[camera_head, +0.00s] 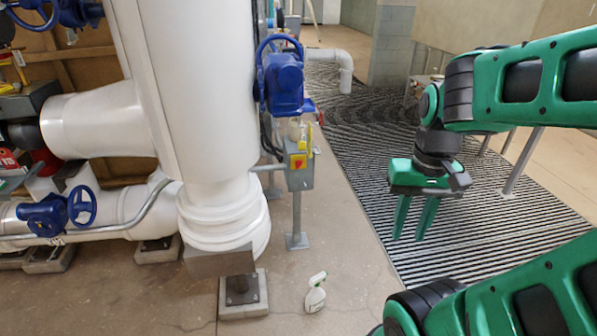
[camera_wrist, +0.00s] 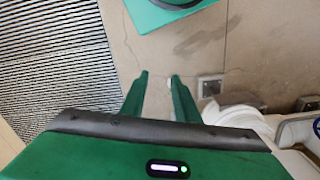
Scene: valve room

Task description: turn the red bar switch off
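The red bar switch (camera_head: 298,162) is small in the head view, on a yellow plate on the front of a grey box (camera_head: 300,180). The box stands on a thin grey post beside the big white pipe. The bar's exact angle is too small to tell. My gripper (camera_head: 409,237) hangs to the right of the switch, well apart from it, with its fingers pointing down over the striped mat. In the wrist view my gripper (camera_wrist: 158,76) is open, with nothing between its two green fingers. I cannot make out the switch in the wrist view.
A large white pipe (camera_head: 195,80) stands left of the box, with a blue valve actuator (camera_head: 284,82) above the switch. A white spray bottle (camera_head: 316,293) stands on the floor in front. The striped mat (camera_head: 480,225) lies to the right. Bare floor lies between box and mat.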

